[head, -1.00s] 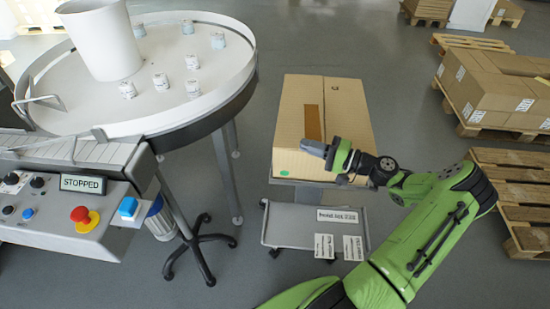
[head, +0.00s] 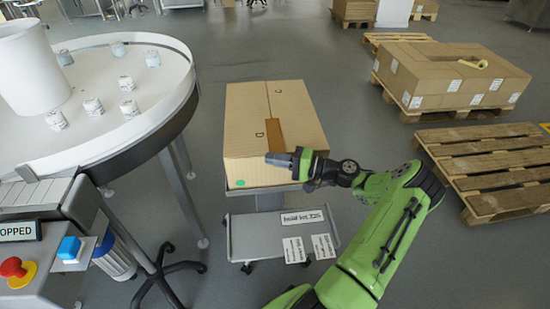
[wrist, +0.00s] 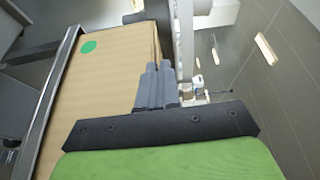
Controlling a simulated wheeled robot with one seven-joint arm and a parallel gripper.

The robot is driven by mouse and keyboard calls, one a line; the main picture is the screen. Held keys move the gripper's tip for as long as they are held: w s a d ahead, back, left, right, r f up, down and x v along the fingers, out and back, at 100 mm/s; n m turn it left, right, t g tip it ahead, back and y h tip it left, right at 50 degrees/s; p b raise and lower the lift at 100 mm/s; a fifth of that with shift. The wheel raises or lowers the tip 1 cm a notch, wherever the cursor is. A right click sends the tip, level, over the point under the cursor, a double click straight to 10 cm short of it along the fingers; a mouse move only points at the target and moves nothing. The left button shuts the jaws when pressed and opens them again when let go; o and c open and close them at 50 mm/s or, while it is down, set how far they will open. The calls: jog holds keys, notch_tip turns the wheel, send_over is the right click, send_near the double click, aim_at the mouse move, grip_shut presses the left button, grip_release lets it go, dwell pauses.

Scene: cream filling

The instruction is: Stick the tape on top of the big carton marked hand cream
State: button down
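A big tan carton (head: 245,108) stands on a grey cart in the middle of the head view, a green dot on its near side. A brown strip (head: 274,134) lies along the top seam. No hand cream marking is legible on it. A small yellowish object (head: 468,63), perhaps the tape, lies on the stacked cartons at the right; it is too small to be sure. My gripper (head: 276,159) is by the carton's near edge, its fingers together with nothing visible between them. In the wrist view the grey fingers (wrist: 157,85) lie close together beside the carton (wrist: 95,85).
A round table (head: 150,125) with small jars and a white bin is at the left, with a control panel (head: 30,255) below. Stacked cartons (head: 440,85) and empty pallets (head: 490,165) are at the right. Grey floor lies between.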

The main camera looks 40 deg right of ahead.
jog(key=c, duration=1.3)
grip_release()
jog(key=p+v, duration=0.2)
jog(key=v, duration=1.3)
jog(key=shift+s+d, duration=0.2)
jog(key=shift+s, duration=0.1)
